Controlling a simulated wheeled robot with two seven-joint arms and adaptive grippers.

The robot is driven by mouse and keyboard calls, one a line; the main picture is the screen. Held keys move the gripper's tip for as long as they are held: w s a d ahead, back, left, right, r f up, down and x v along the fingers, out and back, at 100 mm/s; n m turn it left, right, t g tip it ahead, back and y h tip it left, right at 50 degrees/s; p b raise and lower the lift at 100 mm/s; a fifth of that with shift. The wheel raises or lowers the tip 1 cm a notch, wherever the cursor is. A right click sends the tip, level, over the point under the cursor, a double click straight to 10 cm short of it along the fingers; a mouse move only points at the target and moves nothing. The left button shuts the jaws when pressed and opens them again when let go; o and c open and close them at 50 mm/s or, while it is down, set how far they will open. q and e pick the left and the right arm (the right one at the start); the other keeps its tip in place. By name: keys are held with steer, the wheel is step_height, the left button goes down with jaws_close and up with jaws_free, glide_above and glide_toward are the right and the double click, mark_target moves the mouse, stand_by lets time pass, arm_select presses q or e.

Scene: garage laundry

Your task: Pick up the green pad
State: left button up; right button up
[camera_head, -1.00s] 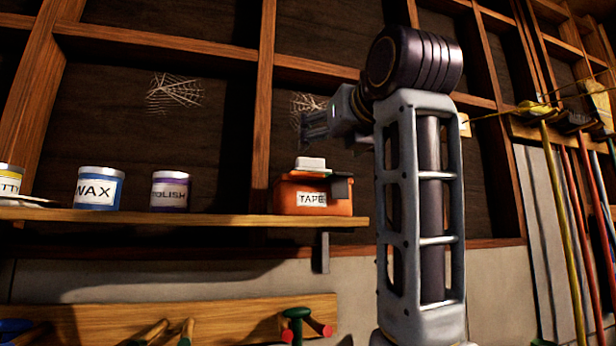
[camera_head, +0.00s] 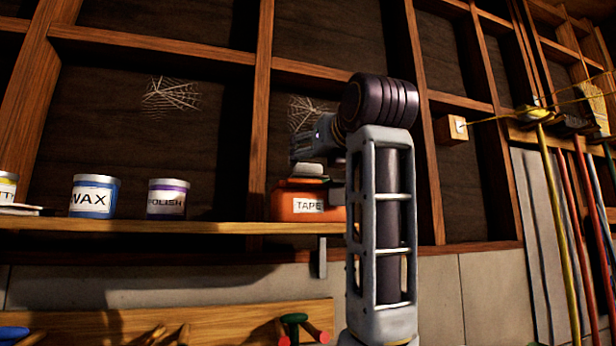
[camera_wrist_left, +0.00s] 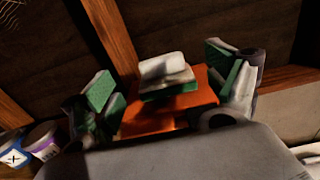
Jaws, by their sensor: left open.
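A pad with a green lower layer and a pale grey upper layer (camera_wrist_left: 172,90) lies on top of the orange box labelled TAPE (camera_head: 305,207), with a white block (camera_wrist_left: 161,65) on it. In the head view the green does not show. My left gripper (camera_head: 308,145) is just above the box and the pale top of the stack. In the left wrist view my left gripper (camera_wrist_left: 166,80) is open, its green-faced fingers apart on either side of the stack. I cannot tell whether they touch anything. My right gripper is out of view.
The wooden shelf (camera_head: 150,226) also holds a blue WAX tin (camera_head: 94,196), a POLISH tin (camera_head: 167,199) and a partly cut-off tin at far left. A wooden upright (camera_head: 262,100) stands behind the box. Long-handled tools (camera_head: 565,230) hang at right.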

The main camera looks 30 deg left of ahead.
mark_target(309, 164)
arm_select(q)
steer(key=shift+x, duration=1.15)
steer(key=shift+w, duration=0.1)
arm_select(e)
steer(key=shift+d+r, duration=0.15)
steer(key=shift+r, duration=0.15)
arm_select(q)
steer(key=shift+a, duration=0.1)
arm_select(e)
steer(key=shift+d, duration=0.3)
arm_select(q)
steer(key=shift+p+x, duration=0.95)
steer(key=shift+x, duration=0.4)
steer(key=shift+p+x, duration=0.4)
steer(key=shift+x, duration=0.85)
steer(key=shift+f, duration=0.1)
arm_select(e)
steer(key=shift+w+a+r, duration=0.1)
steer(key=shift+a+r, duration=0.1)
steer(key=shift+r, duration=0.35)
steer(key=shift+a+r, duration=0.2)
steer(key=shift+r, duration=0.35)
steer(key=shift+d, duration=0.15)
arm_select(q)
steer(key=c, duration=1.2)
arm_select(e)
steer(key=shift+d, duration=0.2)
